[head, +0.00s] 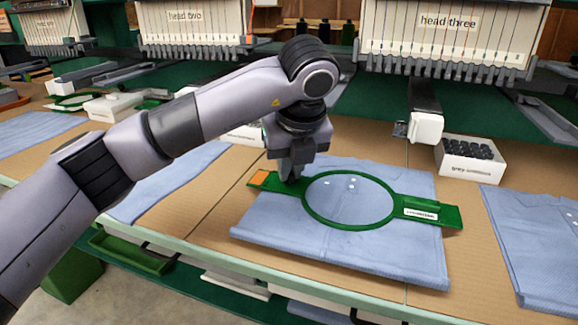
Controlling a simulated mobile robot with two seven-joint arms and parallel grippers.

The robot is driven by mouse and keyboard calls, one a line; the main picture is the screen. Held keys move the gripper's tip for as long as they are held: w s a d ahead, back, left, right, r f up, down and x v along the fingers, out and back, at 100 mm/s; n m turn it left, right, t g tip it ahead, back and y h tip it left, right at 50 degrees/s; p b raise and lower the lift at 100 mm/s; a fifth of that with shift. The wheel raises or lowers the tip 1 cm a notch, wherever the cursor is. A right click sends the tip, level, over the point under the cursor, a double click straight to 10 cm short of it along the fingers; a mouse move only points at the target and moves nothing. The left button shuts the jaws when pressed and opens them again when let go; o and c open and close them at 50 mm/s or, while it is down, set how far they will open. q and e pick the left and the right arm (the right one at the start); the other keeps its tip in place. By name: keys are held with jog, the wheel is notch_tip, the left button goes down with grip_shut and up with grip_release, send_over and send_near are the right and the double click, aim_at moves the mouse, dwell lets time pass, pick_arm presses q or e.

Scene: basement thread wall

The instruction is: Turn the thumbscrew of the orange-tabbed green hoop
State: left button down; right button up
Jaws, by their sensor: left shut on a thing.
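The green hoop (349,228) with an orange tab (259,178) on its left arm lies on a folded blue shirt (300,240) on the table. A white label (421,214) is on its right arm. My left gripper (292,179) points down at the hoop's left side, between the orange tab and the ring. Its fingers are shut at the place where the ring meets the left arm, on what appears to be the thumbscrew. The thumbscrew itself is hidden by the fingers. My right gripper is not in view.
A white box of dark spools (469,160) stands behind to the right. A white machine arm (426,125) juts out behind the hoop, under head three (448,22). More blue shirts (535,230) lie on both sides. The table's front edge (290,277) is near.

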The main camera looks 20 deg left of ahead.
aim_at(298, 194)
pick_arm(q)
jog(key=shift+n, duration=0.6)
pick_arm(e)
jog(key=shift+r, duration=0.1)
pick_arm(q)
jog(key=shift+g, duration=0.3)
jog(key=c, duration=1.2)
grip_release()
jog(key=shift+o, duration=0.2)
jog(key=p+v, duration=0.1)
jog(key=v, duration=0.5)
jog(key=shift+d+p, duration=0.2)
jog(key=shift+p, duration=0.15)
jog(key=shift+s+d+r, duration=0.15)
jog(key=shift+r, duration=0.35)
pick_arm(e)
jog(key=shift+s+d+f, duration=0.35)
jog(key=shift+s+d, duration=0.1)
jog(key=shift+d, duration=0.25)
